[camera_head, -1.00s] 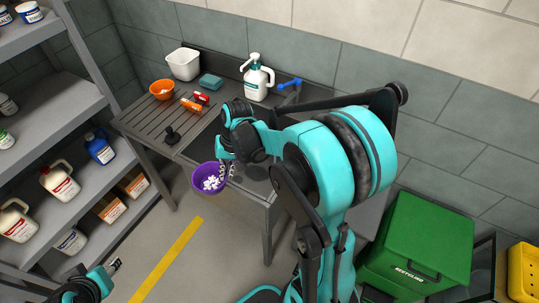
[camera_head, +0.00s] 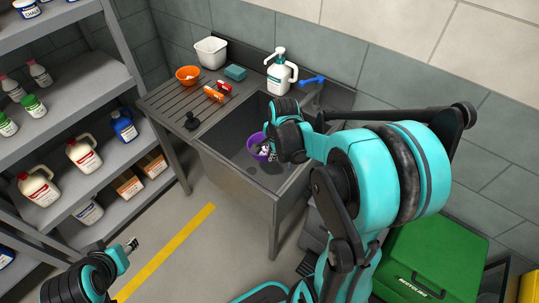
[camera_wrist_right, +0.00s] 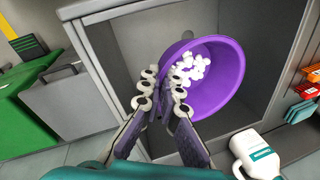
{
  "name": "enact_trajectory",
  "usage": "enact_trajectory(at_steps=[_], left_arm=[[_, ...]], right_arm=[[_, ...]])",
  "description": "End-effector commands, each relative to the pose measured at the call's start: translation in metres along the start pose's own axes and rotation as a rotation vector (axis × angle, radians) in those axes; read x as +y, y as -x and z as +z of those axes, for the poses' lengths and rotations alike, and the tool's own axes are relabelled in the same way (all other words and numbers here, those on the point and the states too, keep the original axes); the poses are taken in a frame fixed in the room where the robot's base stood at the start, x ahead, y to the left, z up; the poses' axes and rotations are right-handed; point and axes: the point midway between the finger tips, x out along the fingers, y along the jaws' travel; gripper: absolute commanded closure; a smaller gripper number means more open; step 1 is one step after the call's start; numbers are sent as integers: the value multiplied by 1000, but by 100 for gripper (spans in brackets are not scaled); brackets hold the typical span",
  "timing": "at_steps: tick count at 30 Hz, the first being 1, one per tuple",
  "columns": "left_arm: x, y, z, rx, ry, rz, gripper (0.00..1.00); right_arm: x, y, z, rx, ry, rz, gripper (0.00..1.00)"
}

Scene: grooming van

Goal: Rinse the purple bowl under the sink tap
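The purple bowl (camera_head: 255,140) is at the dark sink basin (camera_head: 232,128), partly hidden behind my right gripper (camera_head: 270,150). In the right wrist view, the fingers are closed on the near rim of the bowl (camera_wrist_right: 230,92). The bowl is tilted in that view, and several white pieces (camera_wrist_right: 190,66) lie inside it. A blue lever (camera_head: 312,80) shows at the back right of the sink; the tap itself is mostly hidden by my right arm. My left gripper (camera_head: 131,246) is low at the left, away from the sink; its finger opening is too small to judge.
A white pump bottle (camera_head: 281,76) stands behind the basin. An orange bowl (camera_head: 188,74), white tub (camera_head: 210,51), teal sponge (camera_head: 235,72) and orange-red items (camera_head: 215,94) sit around the drainboard (camera_head: 175,100). Shelves (camera_head: 75,95) stand left, a green bin (camera_head: 430,262) right.

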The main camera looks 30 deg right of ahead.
Motion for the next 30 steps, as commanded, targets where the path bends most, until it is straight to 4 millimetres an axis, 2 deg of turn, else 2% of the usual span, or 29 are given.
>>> enact_trajectory(at_steps=[1,21,30], left_arm=[[0,-8,6,0,0,0,60],[0,-60,43,0,0,0,60],[0,-58,41,0,0,0,60]], right_arm=[[2,-11,-3,0,-1,0,100],[8,-89,-32,0,1,0,100],[-9,-88,-68,0,-1,0,100]])
